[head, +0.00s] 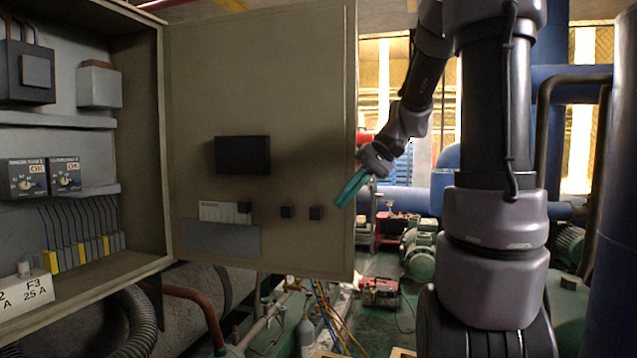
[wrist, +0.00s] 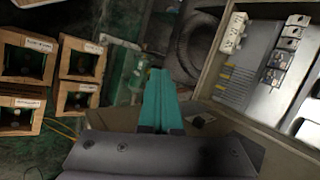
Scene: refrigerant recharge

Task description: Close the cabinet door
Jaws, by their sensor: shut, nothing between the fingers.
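The cabinet door (head: 290,95) stands wide open in the head view, hinged on its left side to the cabinet (head: 165,130). Its inner face shows, with a dark box and small fittings on it. My gripper (head: 346,197), with teal fingers, is shut and empty at the door's free right edge. Whether it touches the door cannot be told. In the wrist view the teal fingers (wrist: 157,78) are closed together, and the open cabinet (wrist: 215,65) lies to their right. Part of the door is hidden behind my gripper in that view.
Pipes and coloured hoses (head: 330,315) lie below the door. Several open wooden boxes (wrist: 28,62) stand on the floor at left in the wrist view. Blue pipes (head: 620,200) stand at right.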

